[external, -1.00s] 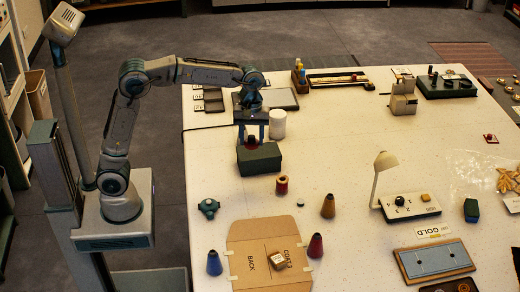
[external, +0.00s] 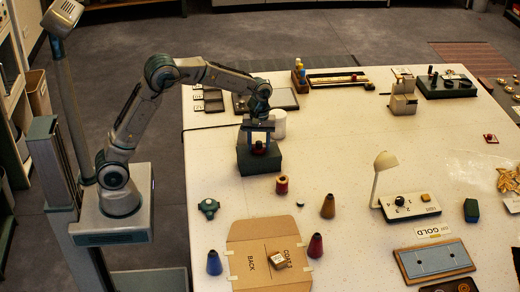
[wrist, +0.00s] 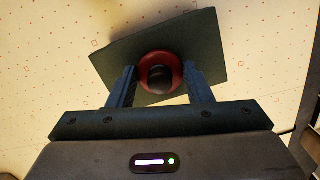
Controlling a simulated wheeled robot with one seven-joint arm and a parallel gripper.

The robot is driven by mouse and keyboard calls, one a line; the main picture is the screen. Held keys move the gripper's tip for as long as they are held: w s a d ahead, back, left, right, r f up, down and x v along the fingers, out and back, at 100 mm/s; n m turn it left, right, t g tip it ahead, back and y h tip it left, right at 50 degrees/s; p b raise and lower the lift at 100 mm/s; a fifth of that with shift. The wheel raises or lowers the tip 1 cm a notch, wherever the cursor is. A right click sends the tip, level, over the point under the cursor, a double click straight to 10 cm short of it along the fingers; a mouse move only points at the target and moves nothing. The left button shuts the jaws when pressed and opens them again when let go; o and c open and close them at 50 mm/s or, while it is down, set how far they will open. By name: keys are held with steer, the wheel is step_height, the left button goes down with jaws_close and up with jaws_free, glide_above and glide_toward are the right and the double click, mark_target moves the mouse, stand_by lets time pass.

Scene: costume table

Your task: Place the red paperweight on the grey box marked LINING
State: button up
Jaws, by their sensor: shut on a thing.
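The red paperweight (external: 259,150) is a red disc with a dark knob. It shows in the wrist view (wrist: 160,58) between the two fingers. My gripper (external: 259,145) is shut on it and points down over the dark grey-green box (external: 258,167). The box also fills the space behind the paperweight in the wrist view (wrist: 212,38), turned at an angle. The paperweight is over the box's top, fairly central. I cannot tell whether it touches the top. No LINING mark can be read on the box.
A white cylinder (external: 279,123) stands close behind the box on the right. A red spool (external: 282,184) and a green knobbed piece (external: 209,205) stand in front. A cardboard sheet (external: 245,257) lies nearer, with cones around it.

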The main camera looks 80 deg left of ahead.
steer(key=shift+f, duration=0.15)
steer(key=o, duration=1.2)
steer(key=shift+c, duration=0.2)
